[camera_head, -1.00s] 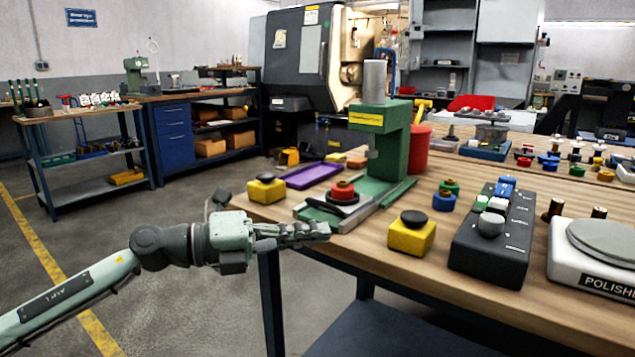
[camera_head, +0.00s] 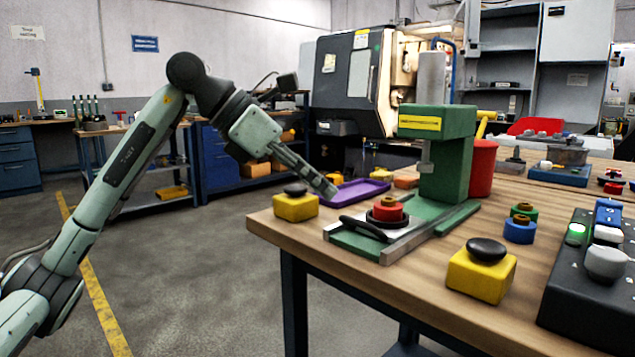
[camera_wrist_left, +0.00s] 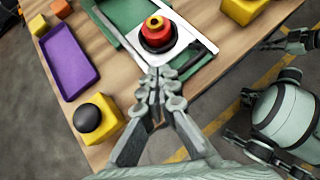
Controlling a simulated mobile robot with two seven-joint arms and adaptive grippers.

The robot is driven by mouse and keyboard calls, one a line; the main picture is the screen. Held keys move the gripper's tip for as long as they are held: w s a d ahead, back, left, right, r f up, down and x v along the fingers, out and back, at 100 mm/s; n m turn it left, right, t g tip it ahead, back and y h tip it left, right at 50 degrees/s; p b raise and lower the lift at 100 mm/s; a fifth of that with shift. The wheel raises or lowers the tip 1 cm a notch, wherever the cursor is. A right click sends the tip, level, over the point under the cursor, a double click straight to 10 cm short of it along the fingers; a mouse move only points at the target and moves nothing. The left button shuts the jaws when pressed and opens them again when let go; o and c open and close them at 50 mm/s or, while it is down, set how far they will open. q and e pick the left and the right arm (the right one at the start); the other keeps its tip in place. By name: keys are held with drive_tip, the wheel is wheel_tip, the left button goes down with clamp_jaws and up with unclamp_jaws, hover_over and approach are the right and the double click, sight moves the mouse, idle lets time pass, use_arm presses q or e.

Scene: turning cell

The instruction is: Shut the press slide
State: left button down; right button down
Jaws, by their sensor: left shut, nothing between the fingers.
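The press (camera_head: 447,165) is a green C-shaped frame with a yellow label and a grey cylinder on top. Its slide (camera_head: 398,245) is a silver plate that sticks out in front of the frame, away from under the ram. It carries a red part with a brass top (camera_head: 388,208) on a black ring, and a black handle (camera_head: 362,229) at its outer end. The slide plate (camera_wrist_left: 178,47) also shows in the left wrist view. My left gripper (camera_head: 332,190) is shut and empty. It points down toward the table, apart from the slide, left of the handle.
A yellow button box (camera_head: 296,207) with a black top stands close to the left gripper; another (camera_head: 481,275) stands right of the slide. A purple tray (camera_head: 357,192) lies behind. A black control box (camera_head: 590,290) is at right. The floor left of the table is free.

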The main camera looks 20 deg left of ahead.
sight(366, 221)
use_arm(q)
drive_tip(key=x, duration=0.6)
drive_tip(key=shift+d+f, duration=0.1)
use_arm(e)
drive_tip(key=shift+w+a+r, duration=0.15)
drive_tip(key=shift+w+a, duration=0.1)
drive_tip(key=shift+w, duration=0.05)
use_arm(q)
drive_tip(key=shift+w, duration=0.1)
